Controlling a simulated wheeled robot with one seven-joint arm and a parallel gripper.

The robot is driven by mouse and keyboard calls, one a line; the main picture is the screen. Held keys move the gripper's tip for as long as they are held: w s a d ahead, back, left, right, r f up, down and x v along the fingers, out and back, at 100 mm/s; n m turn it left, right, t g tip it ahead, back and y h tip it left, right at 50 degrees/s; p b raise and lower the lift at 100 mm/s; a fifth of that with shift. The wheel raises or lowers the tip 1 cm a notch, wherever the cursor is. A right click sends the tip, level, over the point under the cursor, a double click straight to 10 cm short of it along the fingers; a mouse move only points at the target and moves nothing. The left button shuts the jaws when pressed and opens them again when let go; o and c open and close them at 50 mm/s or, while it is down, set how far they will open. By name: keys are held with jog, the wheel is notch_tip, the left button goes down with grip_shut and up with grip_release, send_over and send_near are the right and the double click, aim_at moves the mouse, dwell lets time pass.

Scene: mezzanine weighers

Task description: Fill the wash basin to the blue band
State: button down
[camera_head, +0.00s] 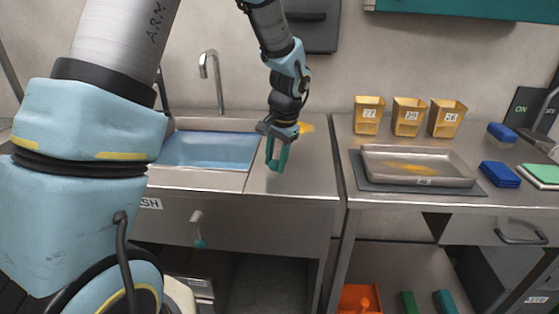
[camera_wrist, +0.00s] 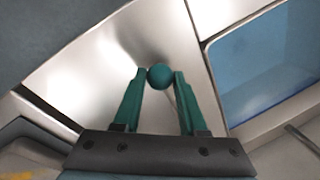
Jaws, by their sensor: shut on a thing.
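The wash basin (camera_head: 208,150) is sunk in the steel counter at the left, under a grey tap (camera_head: 212,70). Its inside looks blue; I cannot tell a water level or a separate blue band. It also shows at the right of the wrist view (camera_wrist: 262,65). My gripper (camera_head: 277,165) points down over the counter, right of the basin. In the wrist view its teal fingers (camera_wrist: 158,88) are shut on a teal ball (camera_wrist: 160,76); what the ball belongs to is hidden. A lever with a teal tip (camera_head: 198,228) hangs on the counter front below the basin.
The right-hand bench holds a metal tray (camera_head: 370,154), three yellow bins (camera_head: 408,118), and blue and green pads (camera_head: 500,174). A gap separates the two counters. An orange container (camera_head: 358,300) stands below the right bench. My arm hides the left of the basin.

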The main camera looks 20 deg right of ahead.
jog(key=shift+w+a, duration=0.1)
dwell(0.4)
jog(key=shift+c, duration=2.3)
grip_release()
notch_tip(320, 180, up, 11)
jog(key=s+d+b, duration=0.1)
jog(key=b, duration=0.1)
jog(key=shift+s+f, duration=0.2)
jog(key=shift+s, duration=0.2)
jog(key=s+a+f+n, duration=0.2)
jog(key=a+n, duration=0.1)
jog(key=a, duration=0.6)
jog(key=s+a+f+n+h, duration=0.1)
jog(key=s+a+f+n, duration=0.1)
jog(key=a, duration=0.8)
jog(key=s+a+f+n, duration=0.3)
jog(key=a+n, duration=0.2)
jog(key=a, duration=0.4)
jog(key=shift+a+f, duration=0.15)
jog(key=shift+f, duration=0.15)
